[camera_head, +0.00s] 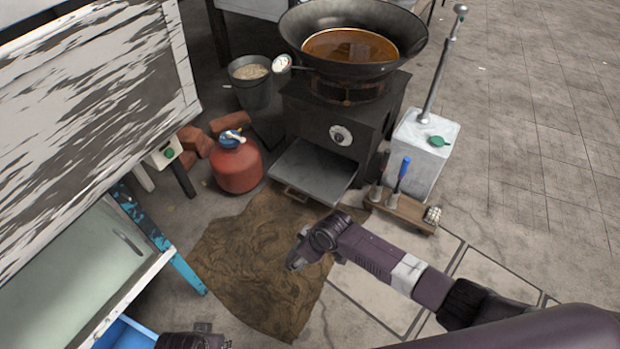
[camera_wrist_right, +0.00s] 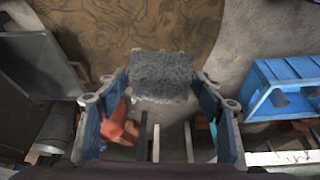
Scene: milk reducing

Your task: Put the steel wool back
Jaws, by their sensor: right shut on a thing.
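My right gripper (camera_head: 298,256) hangs above the brown cloth on the floor, in front of the stove. In the right wrist view, a grey, rough-textured block, the steel wool (camera_wrist_right: 162,78), sits between the fingertips of my right gripper (camera_wrist_right: 165,74), which is shut on it. The steel wool cannot be made out in the head view. A part of my left gripper (camera_head: 193,339) shows at the bottom edge of the head view; its fingers are not clear.
A wooden rack (camera_head: 408,213) with handled tools stands right of the stove (camera_head: 330,124), beside a white canister (camera_head: 420,150). A wok (camera_head: 395,35) of brown liquid tops the stove. A red gas bottle (camera_head: 237,165) and bucket (camera_head: 255,92) stand left. The brown cloth (camera_head: 250,260) lies flat.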

